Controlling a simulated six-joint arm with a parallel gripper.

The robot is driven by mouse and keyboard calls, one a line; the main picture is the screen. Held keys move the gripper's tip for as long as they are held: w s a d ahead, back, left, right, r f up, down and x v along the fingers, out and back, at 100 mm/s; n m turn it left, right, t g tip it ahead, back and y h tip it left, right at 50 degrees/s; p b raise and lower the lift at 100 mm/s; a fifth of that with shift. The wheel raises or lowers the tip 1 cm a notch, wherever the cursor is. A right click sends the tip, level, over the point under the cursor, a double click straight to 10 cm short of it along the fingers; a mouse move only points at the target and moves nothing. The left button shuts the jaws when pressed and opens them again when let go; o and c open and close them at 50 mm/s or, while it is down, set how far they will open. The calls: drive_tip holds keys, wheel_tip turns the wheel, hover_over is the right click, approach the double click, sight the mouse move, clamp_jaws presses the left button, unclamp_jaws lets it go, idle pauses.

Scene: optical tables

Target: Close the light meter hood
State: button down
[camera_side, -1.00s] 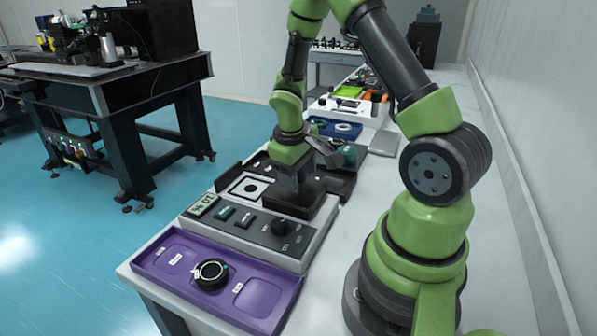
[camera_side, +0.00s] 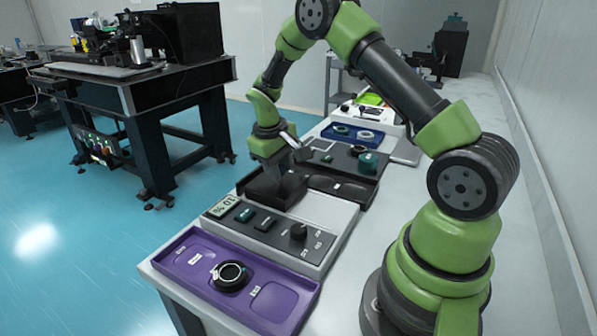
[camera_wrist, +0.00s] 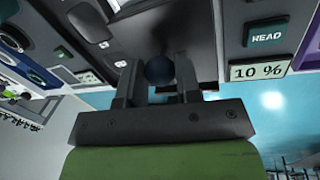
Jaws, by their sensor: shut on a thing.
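The light meter (camera_side: 328,214) is a grey instrument on the white bench, with a 10 % display (camera_side: 222,208), buttons and a black dial. Its dark hood (camera_side: 262,190) now lies over the left part, where the white sensor square was. I see no sensor square now; whether the hood sits fully home I cannot tell. My gripper (camera_side: 291,184) is low over the hood. In the wrist view my gripper (camera_wrist: 159,82) is shut on the hood's round dark knob (camera_wrist: 160,69), one finger on each side. The gripper partly hides the hood in the side view.
A purple tray (camera_side: 184,259) with a black ring (camera_side: 230,276) stands at the near end. Behind the meter are a dark unit with a teal knob (camera_side: 368,161) and a blue tray (camera_side: 337,139).

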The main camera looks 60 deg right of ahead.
sight(266, 184)
drive_tip(key=shift+w, duration=1.1)
drive_tip(key=c, duration=0.8)
unclamp_jaws()
drive_tip(key=shift+w+a+r, duration=0.1)
drive_tip(key=shift+a+r, duration=0.2)
drive_tip(key=shift+r, duration=1.35)
drive_tip(key=shift+s+a+r, duration=0.1)
drive_tip(key=shift+a+r, duration=0.25)
drive_tip(key=shift+r, duration=1.25)
drive_tip(key=shift+w+a+r, duration=0.1)
drive_tip(key=shift+a+r, duration=0.2)
drive_tip(key=shift+r, duration=1.35)
